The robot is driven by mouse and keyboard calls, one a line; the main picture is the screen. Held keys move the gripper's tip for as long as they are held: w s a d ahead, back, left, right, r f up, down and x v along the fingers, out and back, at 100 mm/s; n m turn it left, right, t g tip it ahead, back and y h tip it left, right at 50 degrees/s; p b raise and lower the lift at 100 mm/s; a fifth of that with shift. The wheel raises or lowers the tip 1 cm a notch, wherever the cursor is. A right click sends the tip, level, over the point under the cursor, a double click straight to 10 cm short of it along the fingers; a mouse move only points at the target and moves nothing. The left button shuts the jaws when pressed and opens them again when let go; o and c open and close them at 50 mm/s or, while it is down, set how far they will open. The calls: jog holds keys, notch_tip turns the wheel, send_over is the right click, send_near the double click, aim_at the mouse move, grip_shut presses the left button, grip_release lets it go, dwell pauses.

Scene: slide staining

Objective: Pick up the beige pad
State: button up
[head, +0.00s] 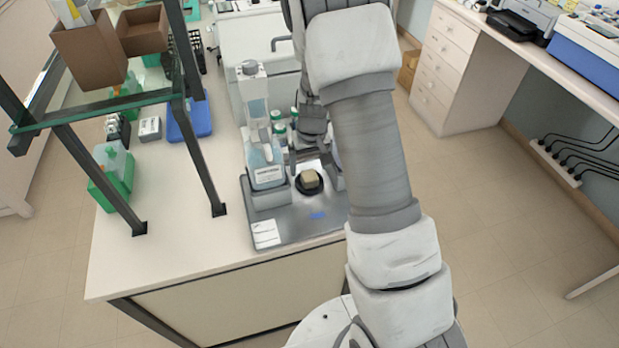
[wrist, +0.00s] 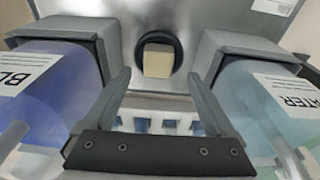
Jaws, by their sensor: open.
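The beige pad (head: 309,179) is a small block sitting on a round black holder (head: 307,188) on a grey metal tray (head: 318,229). In the wrist view the pad (wrist: 158,60) shows in the black ring, ahead of and between my fingers. My gripper (wrist: 157,75) is open and empty, with a finger on either side of the line to the pad and apart from it. In the head view my gripper (head: 307,160) is just behind the pad and partly hidden by my own arm.
A water bottle (head: 262,160) stands in a grey holder left of the pad. A blue bottle (wrist: 50,85) stands in the holder on the opposite side. Several green-capped jars (head: 279,130) are behind. The tray's front is clear apart from labels. A dark shelf frame (head: 200,140) stands to the left.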

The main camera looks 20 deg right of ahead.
aim_at(310, 175)
notch_tip(310, 175, down, 4)
jog(key=shift+w+d+f, duration=0.1)
jog(key=shift+w+d, duration=0.05)
grip_shut()
dwell(0.5)
